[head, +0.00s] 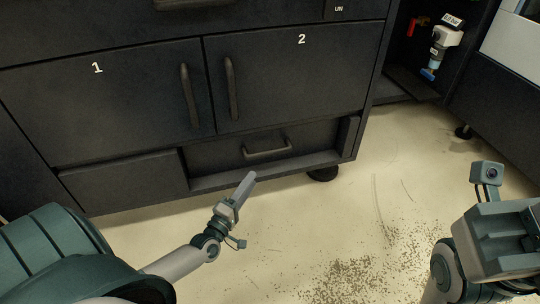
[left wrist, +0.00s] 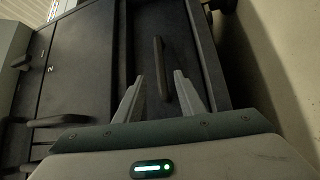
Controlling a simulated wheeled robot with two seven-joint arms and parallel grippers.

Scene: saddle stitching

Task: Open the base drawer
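The base drawer (head: 225,152) is a dark, low front under cabinet door 2. It sits recessed in its frame, above a projecting ledge, and looks shut. Its dark bar handle (head: 267,147) runs across its middle. My left gripper (head: 248,180) is in front of and below the handle, pointing up toward it. In the left wrist view the two fingers (left wrist: 158,92) stand apart with nothing between them. The handle (left wrist: 160,68) shows ahead, roughly in line with the gap, and no contact shows. My right arm is at the lower right; its fingers are out of view.
Cabinet doors 1 (head: 110,95) and 2 (head: 295,75) with upright handles are above the drawer. A dark foot (head: 322,173) stands under the cabinet corner. An open shelf (head: 405,82) with small items is at upper right. The pale floor (head: 370,190) is mostly clear, with scattered specks.

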